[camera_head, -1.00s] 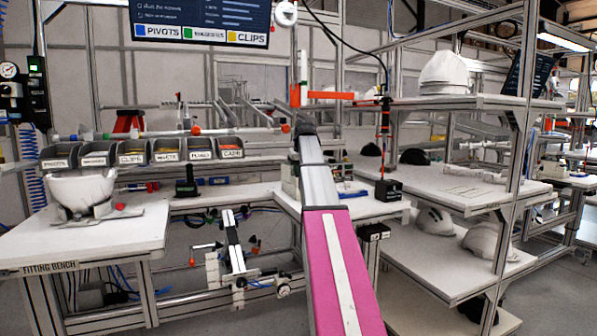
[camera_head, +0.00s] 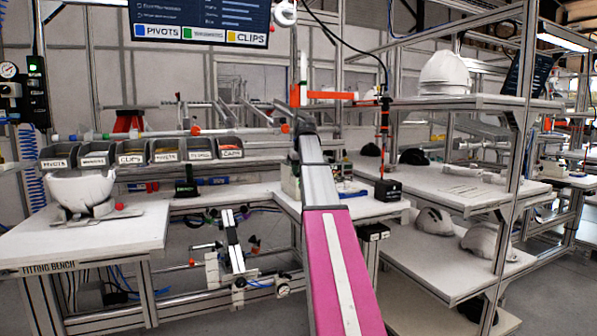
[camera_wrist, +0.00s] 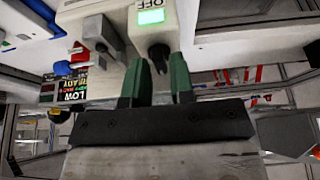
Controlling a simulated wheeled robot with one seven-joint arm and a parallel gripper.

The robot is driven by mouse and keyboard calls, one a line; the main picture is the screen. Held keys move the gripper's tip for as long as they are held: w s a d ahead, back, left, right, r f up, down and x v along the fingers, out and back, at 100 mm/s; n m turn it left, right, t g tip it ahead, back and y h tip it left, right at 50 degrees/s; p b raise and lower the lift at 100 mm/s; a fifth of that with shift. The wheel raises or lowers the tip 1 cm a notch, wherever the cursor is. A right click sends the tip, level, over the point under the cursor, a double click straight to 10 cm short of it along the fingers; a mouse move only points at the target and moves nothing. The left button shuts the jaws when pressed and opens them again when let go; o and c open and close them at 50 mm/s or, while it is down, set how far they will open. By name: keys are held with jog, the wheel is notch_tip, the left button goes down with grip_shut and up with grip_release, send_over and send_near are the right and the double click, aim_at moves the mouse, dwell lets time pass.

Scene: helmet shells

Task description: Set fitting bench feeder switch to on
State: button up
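In the wrist view a pale switch box (camera_wrist: 197,12) has an "OFF" label, upside down in the picture, and a lit green square (camera_wrist: 151,17). A dark switch knob (camera_wrist: 159,52) sticks out below them. My gripper (camera_wrist: 160,70) has two green fingers, apart, with their tips close to the knob on either side. Contact with the knob cannot be told. In the head view my arm covers the gripper and the knob. A pale box (camera_head: 289,182) shows partly beside the arm, on the bench. The fitting bench (camera_head: 85,240) stands at the left.
A coloured "LOW / READY" panel (camera_wrist: 72,90) and red and grey fittings sit beside the switch box. Labelled bins (camera_head: 140,152) line the back of the bench. A black post base (camera_head: 388,190) and helmet shelves (camera_head: 460,190) stand to the right.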

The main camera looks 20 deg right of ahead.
jog(key=v, duration=1)
jog(key=shift+s+r, duration=0.2)
jog(key=shift+r, duration=0.05)
